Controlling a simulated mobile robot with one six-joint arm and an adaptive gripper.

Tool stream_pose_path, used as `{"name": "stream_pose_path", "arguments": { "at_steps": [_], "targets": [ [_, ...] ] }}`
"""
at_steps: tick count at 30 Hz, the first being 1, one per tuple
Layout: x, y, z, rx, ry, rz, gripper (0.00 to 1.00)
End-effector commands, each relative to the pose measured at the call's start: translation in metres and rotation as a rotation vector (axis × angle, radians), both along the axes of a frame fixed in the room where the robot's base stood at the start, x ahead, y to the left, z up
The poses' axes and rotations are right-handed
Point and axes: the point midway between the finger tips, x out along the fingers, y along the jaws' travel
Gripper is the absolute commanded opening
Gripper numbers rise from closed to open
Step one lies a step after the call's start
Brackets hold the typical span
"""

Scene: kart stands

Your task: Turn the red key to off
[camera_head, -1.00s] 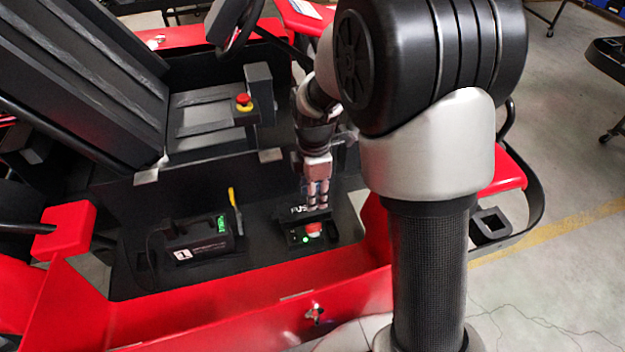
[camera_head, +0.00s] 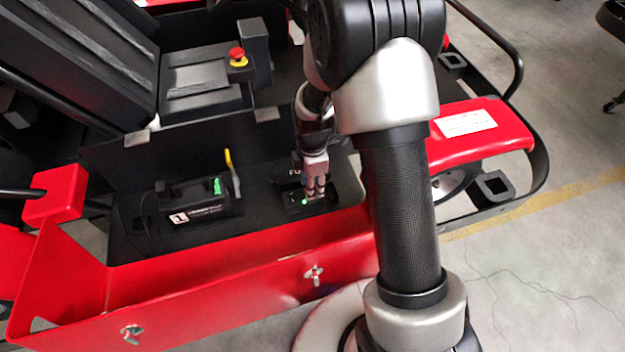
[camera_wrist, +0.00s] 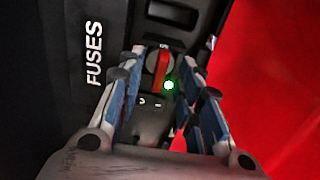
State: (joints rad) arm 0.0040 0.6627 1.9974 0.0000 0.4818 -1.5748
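The red key (camera_wrist: 162,68) shows in the wrist view on a round dark switch, with a lit green lamp (camera_wrist: 169,86) beside it. My gripper (camera_wrist: 163,52) is open, with one blue-padded finger on each side of the key and visible space between. I cannot tell whether either finger touches the key. In the head view my gripper (camera_head: 314,194) points down at the small black switch panel (camera_head: 293,211). Its fingers hide the key there, while the green lamp still shows at the panel's left.
A black box labelled FUSES (camera_wrist: 93,55) stands close beside the switch. A black battery-like box (camera_head: 195,205) and a yellow-handled lever (camera_head: 230,165) are to the left in the head view. The red side panel (camera_head: 260,285) runs along the front.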

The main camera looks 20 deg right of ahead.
Motion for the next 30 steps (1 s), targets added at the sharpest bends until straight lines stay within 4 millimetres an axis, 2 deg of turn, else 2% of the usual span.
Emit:
{"name": "stream_pose_path", "arguments": {
  "at_steps": [4, 18, 26, 30],
  "targets": [
    [0.0002, 0.0, 0.0004, 0.0, 0.0, 0.0, 0.32],
    [0.0002, 0.0, 0.0005, 0.0, 0.0, 0.0, 0.01],
    [0.0002, 0.0, 0.0005, 0.0, 0.0, 0.002, 0.0],
    [0.0002, 0.0, 0.0004, 0.0, 0.0, 0.099, 0.0]
  ]
}}
